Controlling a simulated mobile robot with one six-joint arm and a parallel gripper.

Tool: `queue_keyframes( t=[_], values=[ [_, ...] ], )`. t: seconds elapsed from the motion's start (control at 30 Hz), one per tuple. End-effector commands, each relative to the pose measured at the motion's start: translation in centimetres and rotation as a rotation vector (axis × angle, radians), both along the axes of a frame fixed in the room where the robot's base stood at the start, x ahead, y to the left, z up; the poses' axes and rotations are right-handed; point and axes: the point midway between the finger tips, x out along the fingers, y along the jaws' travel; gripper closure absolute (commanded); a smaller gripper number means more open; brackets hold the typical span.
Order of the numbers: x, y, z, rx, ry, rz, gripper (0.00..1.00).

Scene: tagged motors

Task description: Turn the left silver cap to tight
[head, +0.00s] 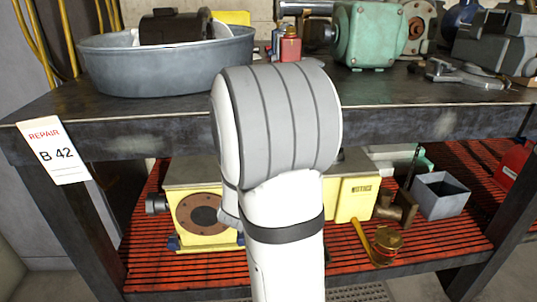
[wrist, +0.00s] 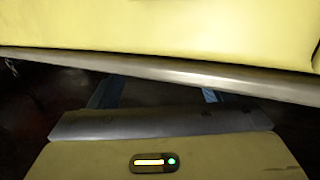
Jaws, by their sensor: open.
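I cannot make out a silver cap in either view. In the head view, a yellow motor (head: 200,215) with a round brown face lies on the lower shelf, partly hidden behind my arm. A yellow block with a notice label (head: 357,198) shows to the right of my arm. In the wrist view, a broad yellow surface (wrist: 160,22) fills the top, with a grey metal edge (wrist: 170,74) running below it. My gripper (wrist: 158,93) is open below that edge, its fingers dark and hard to see. It looks empty. My arm hides it in the head view.
The workbench (head: 120,128) carries a grey basin (head: 165,72), a green motor (head: 368,35) and other parts. The red slatted lower shelf (head: 455,225) also holds a grey open box (head: 440,194) and a brass-coloured part (head: 385,245). A repair tag (head: 55,150) hangs at the left.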

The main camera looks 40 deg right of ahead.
Motion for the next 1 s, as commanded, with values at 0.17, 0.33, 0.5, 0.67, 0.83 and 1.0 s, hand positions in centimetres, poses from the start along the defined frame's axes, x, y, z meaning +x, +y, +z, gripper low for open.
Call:
queue_keyframes(
  t=[0.17,0.33,0.5,0.67,0.83,1.0],
  values=[
    [-1.8,2.7,-0.1,0.0,-0.003,0.003,0.28],
    [-2.6,3.9,-0.1,0.0,-0.003,0.002,0.28],
    [-2.9,4.2,0.0,0.0,0.0,0.0,0.28],
    [-2.9,4.1,0.0,0.001,-0.001,0.0,0.28],
    [-2.9,4.1,0.0,0.001,-0.001,0.0,0.28],
    [-2.9,4.1,0.0,0.001,-0.001,0.0,0.28]
  ],
)
